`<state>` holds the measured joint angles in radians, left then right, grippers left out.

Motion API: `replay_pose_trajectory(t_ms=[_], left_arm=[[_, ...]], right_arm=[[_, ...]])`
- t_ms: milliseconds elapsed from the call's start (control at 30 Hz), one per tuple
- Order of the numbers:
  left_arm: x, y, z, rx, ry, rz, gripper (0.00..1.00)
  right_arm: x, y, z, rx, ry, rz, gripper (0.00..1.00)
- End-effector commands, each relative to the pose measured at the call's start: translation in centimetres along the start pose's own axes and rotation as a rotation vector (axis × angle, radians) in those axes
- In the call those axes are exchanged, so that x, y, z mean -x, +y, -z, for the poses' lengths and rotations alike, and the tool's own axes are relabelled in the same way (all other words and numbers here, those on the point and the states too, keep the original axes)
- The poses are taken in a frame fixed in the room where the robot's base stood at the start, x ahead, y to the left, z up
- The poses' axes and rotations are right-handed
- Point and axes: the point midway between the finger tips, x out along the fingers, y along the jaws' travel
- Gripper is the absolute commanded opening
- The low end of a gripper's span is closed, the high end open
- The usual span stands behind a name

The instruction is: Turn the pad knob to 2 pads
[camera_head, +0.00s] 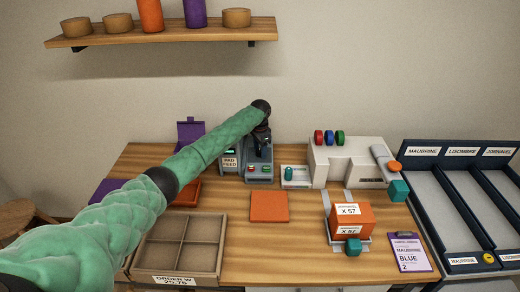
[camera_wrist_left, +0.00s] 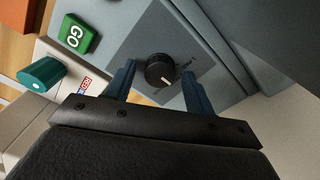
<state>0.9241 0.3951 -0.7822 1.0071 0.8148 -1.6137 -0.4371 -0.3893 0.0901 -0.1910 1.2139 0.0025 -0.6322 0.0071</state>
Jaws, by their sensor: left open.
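In the left wrist view my left gripper (camera_wrist_left: 158,82) is open, with one blue finger on each side of the knob. I cannot tell whether the fingers touch it. In the head view the pad feed machine (camera_head: 259,171) stands at the back of the table, and my left gripper (camera_head: 262,132) is over it, hiding the knob. My right gripper is not in view.
A green GO button (camera_wrist_left: 75,34) and a teal handle (camera_wrist_left: 42,75) lie close to the left gripper. The white press (camera_head: 345,160) stands to the right. An orange pad (camera_head: 269,206) lies in front, beside a divided tray (camera_head: 222,245). A shelf (camera_head: 160,35) hangs above.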

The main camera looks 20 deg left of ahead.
Motion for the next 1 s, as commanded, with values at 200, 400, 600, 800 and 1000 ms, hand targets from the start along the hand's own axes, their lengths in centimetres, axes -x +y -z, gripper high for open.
replay_pose_trajectory(t_ms=[200,400,600,800,1000], left_arm=[[0.9,0.0,0.0,0.000,0.000,0.000,0.54],[3.6,-0.1,0.0,-0.001,0.002,0.002,0.54],[6.2,-0.1,0.0,0.000,0.001,0.001,0.54],[7.6,-0.1,0.0,0.000,0.001,0.000,0.54],[7.8,0.0,0.0,0.000,0.000,0.000,0.54]], right_arm=[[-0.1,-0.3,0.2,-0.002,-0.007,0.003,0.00],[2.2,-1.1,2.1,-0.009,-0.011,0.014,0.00],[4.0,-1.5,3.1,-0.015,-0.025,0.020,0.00],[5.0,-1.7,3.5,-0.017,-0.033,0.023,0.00],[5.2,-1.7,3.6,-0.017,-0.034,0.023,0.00]])
